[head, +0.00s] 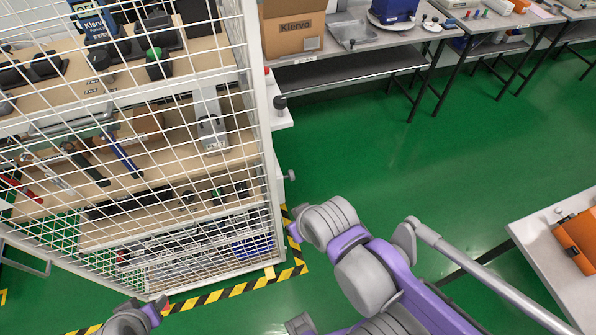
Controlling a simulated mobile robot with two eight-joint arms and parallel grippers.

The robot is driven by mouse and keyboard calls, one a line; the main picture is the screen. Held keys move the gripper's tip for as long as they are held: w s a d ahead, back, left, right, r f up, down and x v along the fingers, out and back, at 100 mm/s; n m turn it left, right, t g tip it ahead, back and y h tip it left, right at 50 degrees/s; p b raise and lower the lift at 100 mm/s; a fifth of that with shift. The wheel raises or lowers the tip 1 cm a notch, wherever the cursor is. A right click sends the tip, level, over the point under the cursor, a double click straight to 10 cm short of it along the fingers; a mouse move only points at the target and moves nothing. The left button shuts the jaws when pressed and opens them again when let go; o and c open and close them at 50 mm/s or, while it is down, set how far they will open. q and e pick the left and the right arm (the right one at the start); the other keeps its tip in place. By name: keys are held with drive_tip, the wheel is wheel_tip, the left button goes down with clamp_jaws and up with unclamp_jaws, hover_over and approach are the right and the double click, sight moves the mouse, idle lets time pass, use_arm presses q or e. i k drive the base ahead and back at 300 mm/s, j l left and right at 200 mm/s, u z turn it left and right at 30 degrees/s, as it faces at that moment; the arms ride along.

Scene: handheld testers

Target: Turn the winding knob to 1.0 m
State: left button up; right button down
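No knob can be made out for certain as the winding knob, and no 1.0 m mark is readable. A small black knob (280,102) stands on a white ledge at the right side of the wire-mesh cage. A small grey knob (290,176) sticks out from the cage's side lower down. My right arm reaches up from the bottom centre, its upper joint just below and right of the grey knob. Part of my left arm shows at the bottom left. Neither gripper's fingers can be seen.
The wire-mesh cage (262,130) holds shelves of tools and devices. Yellow-black tape (235,287) edges its base. A workbench (350,62) with a Klervo carton (294,35) stands behind. An orange case (577,240) lies on a white table (545,262) at right. Green floor between is clear.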

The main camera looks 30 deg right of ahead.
sight(291, 174)
drive_tip(key=k+l, duration=0.1)
drive_tip(key=l, duration=1)
drive_tip(key=k+l, duration=0.15)
drive_tip(key=l, duration=0.35)
drive_tip(key=l+u, duration=0.1)
drive_tip(key=u, duration=0.3)
drive_tip(key=l+u, duration=0.1)
drive_tip(key=u, duration=0.7)
drive_tip(key=k+l, duration=0.05)
drive_tip(key=k, duration=0.05)
